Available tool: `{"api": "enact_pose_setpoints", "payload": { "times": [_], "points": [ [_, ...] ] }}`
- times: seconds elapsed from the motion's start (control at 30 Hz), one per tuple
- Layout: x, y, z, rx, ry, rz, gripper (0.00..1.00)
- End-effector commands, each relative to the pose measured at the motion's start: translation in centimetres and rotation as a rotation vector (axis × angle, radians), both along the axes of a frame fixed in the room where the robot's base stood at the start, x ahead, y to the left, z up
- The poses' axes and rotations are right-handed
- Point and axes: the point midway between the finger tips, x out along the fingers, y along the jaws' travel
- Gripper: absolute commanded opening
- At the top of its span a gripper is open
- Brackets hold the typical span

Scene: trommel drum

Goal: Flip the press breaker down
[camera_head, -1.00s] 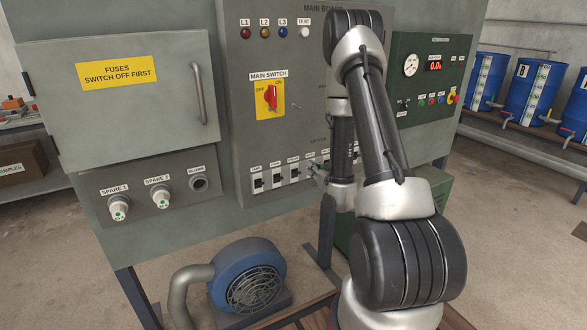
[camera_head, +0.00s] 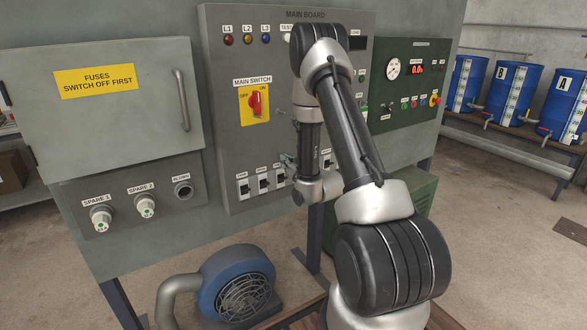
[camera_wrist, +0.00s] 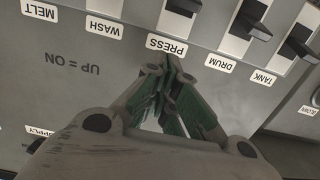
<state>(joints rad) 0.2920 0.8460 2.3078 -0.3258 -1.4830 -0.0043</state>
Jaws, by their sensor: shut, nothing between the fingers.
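The press breaker (camera_wrist: 183,6) is a dark toggle at the top edge of the wrist view, cut off by the frame. Its PRESS label (camera_wrist: 166,45) appears upside down beside it. Whether the toggle is up or down I cannot tell. My gripper (camera_wrist: 166,72) is shut and empty, its fingertips close to the PRESS label; I cannot tell whether they touch the panel. In the head view my gripper (camera_head: 289,161) is partly visible at the breaker row, with my arm covering the breakers to its right.
The drum breaker (camera_wrist: 250,18) and tank breaker (camera_wrist: 297,43) sit beside the press breaker. The red main switch (camera_head: 257,101) is above the row. A blue blower (camera_head: 237,285) stands below. A green control panel (camera_head: 410,85) is to the right.

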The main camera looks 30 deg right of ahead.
Motion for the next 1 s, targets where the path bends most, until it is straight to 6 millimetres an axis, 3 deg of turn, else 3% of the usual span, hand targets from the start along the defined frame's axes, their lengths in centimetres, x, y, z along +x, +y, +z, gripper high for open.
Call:
{"api": "enact_pose_setpoints", "payload": {
  "times": [0.07, 0.2, 0.4, 0.83, 1.0],
  "points": [
    [1.7, 0.1, -0.1, 0.000, -0.002, 0.002, 0.00],
    [0.8, 0.0, -2.3, 0.001, 0.004, -0.001, 0.00],
    [0.0, 0.0, -3.7, 0.001, 0.002, 0.000, 0.00],
    [0.0, 0.0, -3.8, 0.000, -0.001, 0.000, 0.00],
    [1.0, 0.0, -4.0, 0.001, -0.028, 0.001, 0.00]
  ]
}}
